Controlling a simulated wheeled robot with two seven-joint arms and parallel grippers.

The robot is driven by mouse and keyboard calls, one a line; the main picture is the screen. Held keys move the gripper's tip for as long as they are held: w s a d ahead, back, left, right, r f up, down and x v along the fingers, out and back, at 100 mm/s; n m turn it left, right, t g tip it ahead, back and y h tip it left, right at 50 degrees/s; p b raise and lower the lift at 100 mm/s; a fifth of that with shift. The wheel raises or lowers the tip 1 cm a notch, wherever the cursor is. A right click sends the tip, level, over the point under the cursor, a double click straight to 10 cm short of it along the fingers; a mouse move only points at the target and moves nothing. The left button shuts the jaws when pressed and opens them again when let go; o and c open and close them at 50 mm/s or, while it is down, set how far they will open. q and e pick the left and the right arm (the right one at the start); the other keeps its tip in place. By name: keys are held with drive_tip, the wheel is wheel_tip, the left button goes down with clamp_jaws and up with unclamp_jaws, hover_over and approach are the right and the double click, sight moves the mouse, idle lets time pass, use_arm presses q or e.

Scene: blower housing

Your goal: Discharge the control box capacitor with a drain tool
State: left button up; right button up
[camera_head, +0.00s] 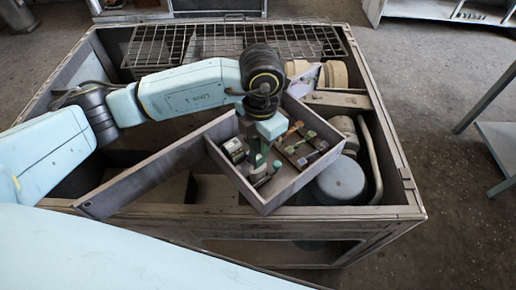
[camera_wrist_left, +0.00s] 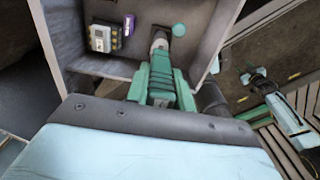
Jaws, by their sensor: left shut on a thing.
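The open control box (camera_head: 290,197) sits tilted on the blower housing, and its walls also show in the left wrist view (camera_wrist_left: 205,45). My left gripper (camera_head: 256,172) reaches down into its left part. In the left wrist view its green fingers (camera_wrist_left: 160,72) are shut on a narrow grey thing with a pale end (camera_wrist_left: 158,40), which looks like the drain tool and is mostly hidden. A teal round knob (camera_wrist_left: 179,30) stands just beside its tip. A small dark module (camera_head: 235,149) sits at the box's left wall. I cannot tell which part is the capacitor. My right gripper is out of view.
Small green and reddish blocks (camera_head: 304,147) fill the right part of the control box. A long grey panel (camera_head: 150,178) extends from its left. A wire grille (camera_head: 225,42) lies across the housing's back. A round grey motor (camera_head: 340,182) and a curved pipe (camera_head: 371,160) stand at right.

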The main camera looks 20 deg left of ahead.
use_arm(q)
drive_tip(key=shift+r+p, duration=1.55)
drive_tip(key=shift+r, duration=1.35)
drive_tip(key=shift+f, duration=0.15)
